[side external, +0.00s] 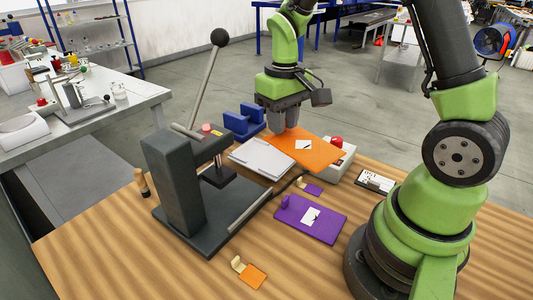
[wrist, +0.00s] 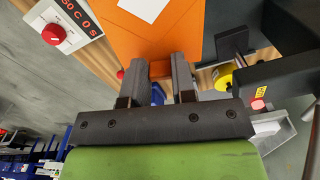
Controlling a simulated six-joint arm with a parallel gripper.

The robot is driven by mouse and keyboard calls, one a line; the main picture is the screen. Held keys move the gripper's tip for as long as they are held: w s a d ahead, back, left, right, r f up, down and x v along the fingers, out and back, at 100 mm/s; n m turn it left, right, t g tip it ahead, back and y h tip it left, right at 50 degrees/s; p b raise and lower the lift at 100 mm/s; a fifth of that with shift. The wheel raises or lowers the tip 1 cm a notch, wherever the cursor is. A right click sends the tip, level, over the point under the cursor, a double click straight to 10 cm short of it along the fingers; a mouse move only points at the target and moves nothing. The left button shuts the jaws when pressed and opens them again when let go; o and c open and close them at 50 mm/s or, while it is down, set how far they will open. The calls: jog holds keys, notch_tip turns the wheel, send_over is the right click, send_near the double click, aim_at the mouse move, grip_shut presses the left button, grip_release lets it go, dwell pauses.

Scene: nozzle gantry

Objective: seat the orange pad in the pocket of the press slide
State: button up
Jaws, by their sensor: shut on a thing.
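The orange pad (side external: 325,152) is a thin flat sheet with a white label, in the side view right of the press. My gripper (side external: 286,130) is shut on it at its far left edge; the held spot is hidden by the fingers. In the wrist view, the pad (wrist: 178,42) lies beyond my fingers (wrist: 156,68). The pad overlaps the control box in the side view; its exact height is unclear. The press slide (side external: 262,160) is a pale grey plate beside the press, left of the pad. I cannot make out the pocket's depth.
The dark press (side external: 172,185) with its long ball-ended lever stands left. The control box (side external: 345,166) has a red knob. A purple pad (side external: 300,228) lies in front, with small purple (side external: 313,190) and orange (side external: 253,277) swatches. A blue block (side external: 243,122) stands behind.

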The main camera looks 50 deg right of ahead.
jog(key=d+m, duration=0.1)
jog(key=m, duration=0.1)
jog(key=d+m, duration=0.1)
jog(key=m, duration=0.1)
jog(key=shift+w+f, duration=0.1)
jog(key=shift+w, duration=0.1)
jog(key=m, duration=2.9)
send_over(283, 164)
notch_tip(283, 164, down, 7)
jog(key=shift+r, duration=0.2)
jog(key=shift+f, duration=2.5)
jog(key=shift+f, duration=0.75)
jog(key=o, duration=1)
